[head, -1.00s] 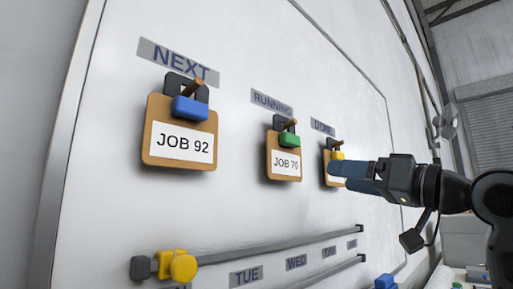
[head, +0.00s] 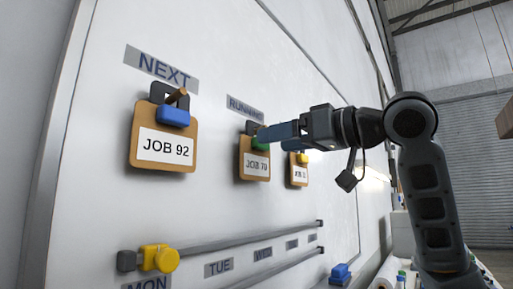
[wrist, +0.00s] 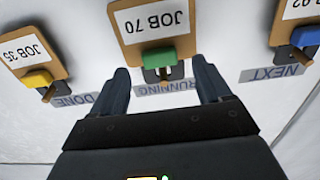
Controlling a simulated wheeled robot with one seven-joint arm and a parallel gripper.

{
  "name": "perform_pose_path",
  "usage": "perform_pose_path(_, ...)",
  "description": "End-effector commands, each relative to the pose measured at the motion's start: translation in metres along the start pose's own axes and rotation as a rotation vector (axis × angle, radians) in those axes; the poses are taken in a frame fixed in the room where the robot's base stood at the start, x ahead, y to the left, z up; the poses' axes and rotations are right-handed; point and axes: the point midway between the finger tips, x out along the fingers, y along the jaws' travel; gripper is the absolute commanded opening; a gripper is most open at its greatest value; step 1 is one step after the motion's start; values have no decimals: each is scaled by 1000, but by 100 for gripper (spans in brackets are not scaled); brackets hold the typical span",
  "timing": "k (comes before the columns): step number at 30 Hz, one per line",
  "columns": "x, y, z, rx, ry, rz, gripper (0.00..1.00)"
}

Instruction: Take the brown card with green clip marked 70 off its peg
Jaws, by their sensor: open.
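The brown card marked JOB 70 (head: 254,168) hangs on its peg under the RUNNING label in the head view. Its green clip (head: 258,146) is partly hidden behind my gripper (head: 262,134). In the wrist view the card (wrist: 152,22) appears upside down, with its green clip (wrist: 158,51) and the peg (wrist: 163,74) between and just beyond my fingertips. My gripper (wrist: 163,77) is open, one finger on each side of the peg, and nothing is held. I cannot tell whether a finger touches the clip.
The card JOB 92 with blue clip (head: 163,147) hangs to the left under NEXT. A card with yellow clip (head: 299,172) hangs to the right under DONE. Below run rails with a yellow knob (head: 166,259) and day labels (head: 218,268). Bare board lies between the cards.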

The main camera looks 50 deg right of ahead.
Motion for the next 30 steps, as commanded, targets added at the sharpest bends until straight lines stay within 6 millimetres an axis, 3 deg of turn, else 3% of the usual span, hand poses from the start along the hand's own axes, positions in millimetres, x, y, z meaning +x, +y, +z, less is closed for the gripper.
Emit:
perform_pose_path(6,27,0,-1,1,-1,-1,78)
perform_pose_path(15,30,-1,0,0,1,-1,77)
perform_pose_path(30,30,-1,0,-1,1,-1,29)
